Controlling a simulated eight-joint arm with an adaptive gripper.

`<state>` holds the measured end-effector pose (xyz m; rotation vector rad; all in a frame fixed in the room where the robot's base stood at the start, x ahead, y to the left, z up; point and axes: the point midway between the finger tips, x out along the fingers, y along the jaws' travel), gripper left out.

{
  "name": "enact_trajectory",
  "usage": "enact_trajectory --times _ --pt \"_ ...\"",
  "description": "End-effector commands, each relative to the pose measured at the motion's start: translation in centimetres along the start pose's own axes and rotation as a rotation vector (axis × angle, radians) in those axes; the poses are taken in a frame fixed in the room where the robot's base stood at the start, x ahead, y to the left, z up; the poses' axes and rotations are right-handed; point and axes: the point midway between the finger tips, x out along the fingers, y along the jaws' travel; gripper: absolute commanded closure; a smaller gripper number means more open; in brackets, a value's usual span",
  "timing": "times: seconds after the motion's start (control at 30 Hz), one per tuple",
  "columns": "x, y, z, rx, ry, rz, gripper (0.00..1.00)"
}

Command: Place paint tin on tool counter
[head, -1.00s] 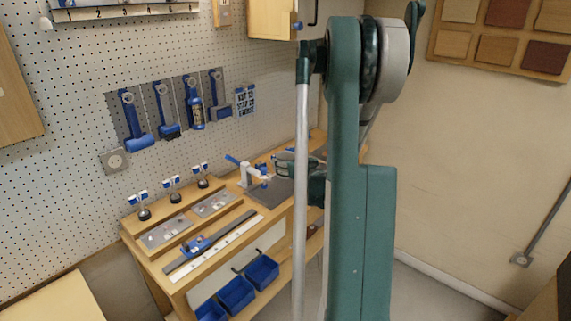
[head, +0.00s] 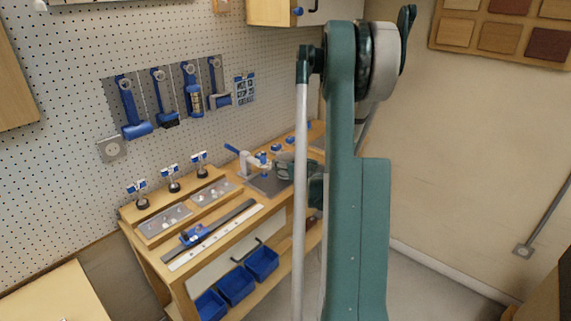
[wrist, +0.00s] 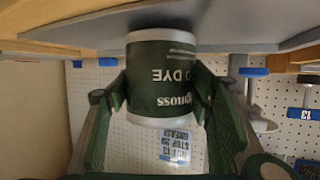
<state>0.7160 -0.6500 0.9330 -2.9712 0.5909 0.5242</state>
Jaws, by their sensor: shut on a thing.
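The paint tin (wrist: 163,77) has a dark green label, lettering that reads upside down, and pale ends. My gripper (wrist: 160,112) is shut around its sides in the wrist view, with a green finger on each side. The tin's base end is close to the grey mat (wrist: 215,28) on the tool counter; I cannot tell whether they touch. In the head view my gripper (head: 292,168) is low over the counter (head: 222,232) beside its grey mat (head: 266,186). The tin cannot be made out there, and my arm covers part of the counter.
A white and blue clamp-like tool (head: 246,161) stands just left of my gripper. Blue knobs (head: 289,140) stand behind it. Blue tools (head: 193,92) hang on the pegboard wall. The counter's left part holds trays and a ruler.

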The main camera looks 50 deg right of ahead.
Motion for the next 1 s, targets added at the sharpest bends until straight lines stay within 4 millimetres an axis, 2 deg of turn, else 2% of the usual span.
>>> enact_trajectory --times 1.0 --pt "0.24 0.0 0.68 0.0 0.0 0.0 0.73"
